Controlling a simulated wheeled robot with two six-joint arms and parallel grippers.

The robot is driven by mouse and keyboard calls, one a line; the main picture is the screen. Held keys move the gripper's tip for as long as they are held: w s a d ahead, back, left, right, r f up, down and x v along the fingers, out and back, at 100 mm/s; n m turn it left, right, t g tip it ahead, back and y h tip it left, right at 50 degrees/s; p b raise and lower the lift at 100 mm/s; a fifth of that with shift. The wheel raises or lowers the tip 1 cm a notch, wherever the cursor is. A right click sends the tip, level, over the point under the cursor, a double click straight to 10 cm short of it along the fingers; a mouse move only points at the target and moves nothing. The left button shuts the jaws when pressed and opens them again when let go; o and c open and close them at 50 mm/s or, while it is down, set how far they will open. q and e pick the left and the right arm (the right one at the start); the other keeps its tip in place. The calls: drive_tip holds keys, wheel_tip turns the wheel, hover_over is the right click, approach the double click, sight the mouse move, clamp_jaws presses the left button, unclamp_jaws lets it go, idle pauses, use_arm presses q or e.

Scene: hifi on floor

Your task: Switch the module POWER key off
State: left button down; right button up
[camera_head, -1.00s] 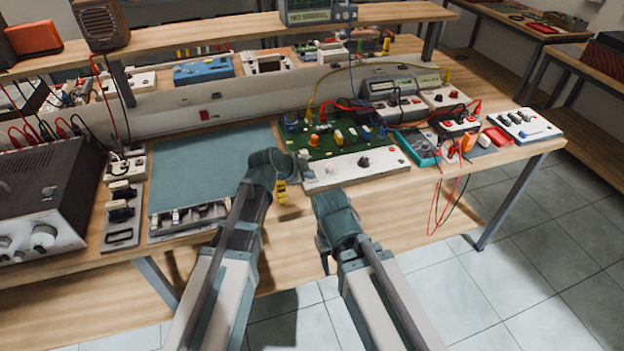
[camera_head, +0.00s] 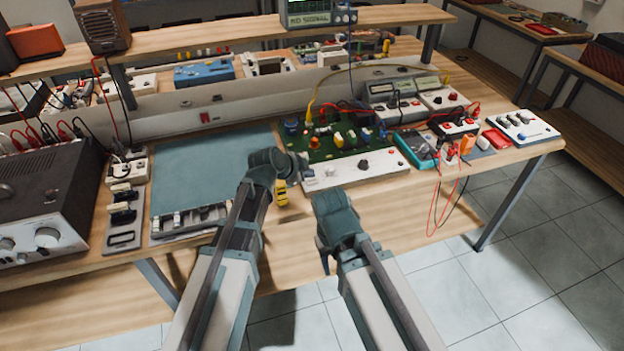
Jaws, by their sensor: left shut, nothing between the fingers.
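The module is a green circuit board (camera_head: 322,147) with a white front panel (camera_head: 375,171) on the bench. The panel carries a dark knob and small controls. Its POWER key cannot be made out; the panel's left end lies by my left gripper. My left gripper (camera_head: 301,165) is shut and empty, its tips at that left end. I cannot tell whether they touch it. My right gripper (camera_head: 324,262) hangs in front of the bench's front edge, below the panel. Its fingers are mostly hidden, so its opening is unclear.
A yellow object (camera_head: 281,193) lies beside my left wrist. A teal mat (camera_head: 215,165) and a silver amplifier (camera_head: 45,205) are to the left. A teal multimeter (camera_head: 417,149) with looping leads is to the right. A scope (camera_head: 318,14) on the shelf reads "NO SIGNAL".

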sight(309, 184)
use_arm(q)
drive_tip(key=shift+r+p, duration=2.75)
drive_tip(key=shift+r, duration=0.15)
drive_tip(key=shift+f, duration=0.1)
drive_tip(key=shift+s+d+f, duration=0.1)
drive_tip(key=shift+s, duration=0.15)
drive_tip(key=s+a+f+n+g+y, duration=0.1)
drive_tip(key=s+n, duration=0.3)
drive_tip(key=s, duration=0.4)
drive_tip(key=s+a+f+n+g+y, duration=0.2)
drive_tip(key=s+f+n+g+y, duration=0.1)
drive_tip(key=s, duration=0.6)
drive_tip(key=s+a+f+n+g+y, duration=0.2)
drive_tip(key=s+n, duration=0.3)
drive_tip(key=s, duration=0.3)
drive_tip(key=shift+s+a+f+g+y, duration=0.15)
drive_tip(key=shift+s+g+y, duration=0.2)
drive_tip(key=shift+g, duration=0.55)
